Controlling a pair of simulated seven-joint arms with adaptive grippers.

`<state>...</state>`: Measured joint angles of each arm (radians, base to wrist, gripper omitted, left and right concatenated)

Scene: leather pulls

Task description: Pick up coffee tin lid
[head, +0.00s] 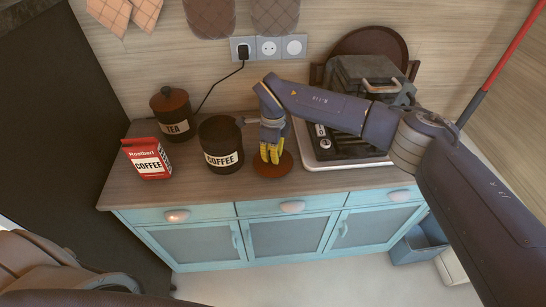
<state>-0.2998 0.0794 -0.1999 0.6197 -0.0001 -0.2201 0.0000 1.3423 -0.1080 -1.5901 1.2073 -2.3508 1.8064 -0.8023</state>
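The coffee tin lid (284,167), a round reddish-brown disc, lies on the wooden countertop to the right of the coffee tin. The dark coffee tin (221,142), with a white COFFEE label, stands upright with its top uncovered. My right gripper (270,158) reaches in from the right, its yellow fingers pointing down over the lid and hiding its middle and back. The fingertips look at or very near the lid; I cannot tell whether they touch or grip it. My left gripper is not in view.
A lidded tea tin (174,117) and a red coffee packet (149,158) stand to the left. A dark appliance (365,80) on a white-edged tray is at the right. A power cord (218,86) runs from the wall socket behind the tins. The counter's front edge (190,203) is clear.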

